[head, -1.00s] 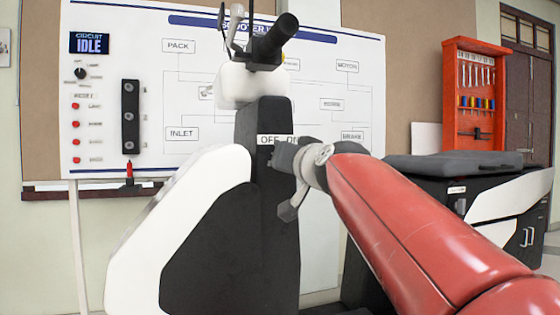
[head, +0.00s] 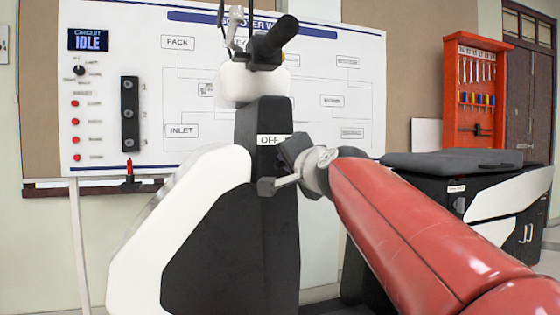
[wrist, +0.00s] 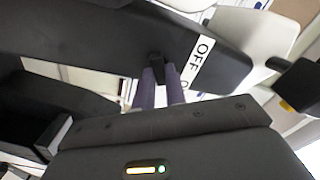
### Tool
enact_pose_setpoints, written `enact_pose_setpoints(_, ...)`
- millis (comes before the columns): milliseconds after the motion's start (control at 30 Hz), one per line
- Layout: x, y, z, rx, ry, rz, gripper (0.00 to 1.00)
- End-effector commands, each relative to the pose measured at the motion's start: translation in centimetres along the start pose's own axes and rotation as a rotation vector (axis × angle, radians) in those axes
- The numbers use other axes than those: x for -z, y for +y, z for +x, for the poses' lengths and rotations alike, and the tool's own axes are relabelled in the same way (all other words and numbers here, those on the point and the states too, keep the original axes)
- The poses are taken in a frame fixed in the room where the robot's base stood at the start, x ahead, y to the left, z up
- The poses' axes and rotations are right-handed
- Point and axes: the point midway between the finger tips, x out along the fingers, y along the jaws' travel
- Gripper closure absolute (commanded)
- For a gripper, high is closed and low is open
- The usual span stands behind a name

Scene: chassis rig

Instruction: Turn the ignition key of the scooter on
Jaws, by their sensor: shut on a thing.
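The scooter (head: 192,205) stands in the middle of the head view, with a black front column and white side panels. Its label (head: 267,140) reads OFF; the part to its right is hidden by my gripper (head: 293,152). In the wrist view my gripper (wrist: 160,78) has its two purple-grey fingers close together on a small dark piece, the ignition key (wrist: 157,62), in front of the black column. The label (wrist: 203,55) lies just right of the key there. The key is hidden in the head view, and I cannot tell its exact turn angle.
A white circuit board (head: 215,60) stands behind the scooter, its screen reading IDLE. The scooter's handlebar grip (head: 277,38) rises above the column. A dark seat (head: 450,160) is at the right, with a red tool cabinet (head: 474,95) behind it.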

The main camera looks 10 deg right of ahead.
Motion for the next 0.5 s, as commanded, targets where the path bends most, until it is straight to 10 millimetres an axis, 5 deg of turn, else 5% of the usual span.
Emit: enact_pose_setpoints(500,-0.03,0.09,0.00,-0.001,-0.001,0.030,1.00)
